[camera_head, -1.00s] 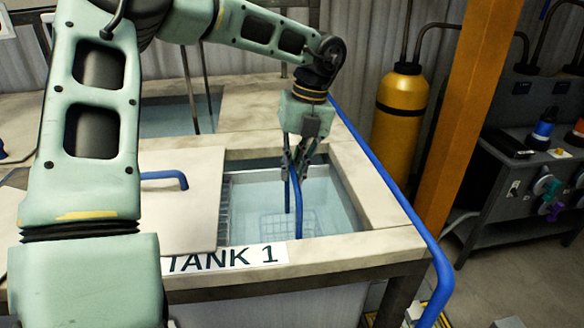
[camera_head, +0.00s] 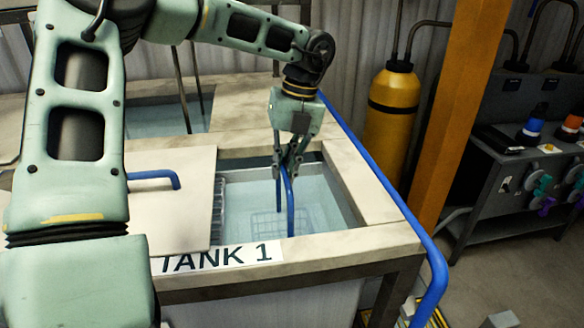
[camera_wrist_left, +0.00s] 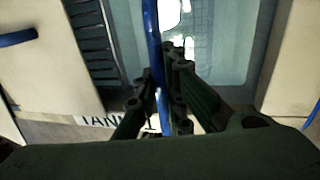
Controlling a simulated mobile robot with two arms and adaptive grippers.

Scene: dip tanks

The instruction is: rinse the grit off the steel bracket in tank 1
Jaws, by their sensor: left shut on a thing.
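Tank 1 (camera_head: 388,240) has a pale rim, a "TANK 1" label on its front edge, and clear bluish water. My left gripper (camera_head: 288,168) is over the open part of the tank, shut on a blue handle (camera_head: 290,210). The handle also shows in the left wrist view (camera_wrist_left: 152,40), running between the fingers. It reaches down to a wire basket (camera_head: 280,224) that looks to be under the water. I cannot make out the steel bracket or any grit; a pale bright shape in the wrist view is unclear. My right gripper is not in view.
A pale lid (camera_head: 170,215) with a blue handle (camera_head: 155,176) lies over the tank's left side. A second water tank (camera_head: 165,120) is behind. A blue pipe (camera_head: 395,195) runs along the right edge. A yellow cylinder (camera_head: 390,125) and an orange post (camera_head: 450,110) stand to the right.

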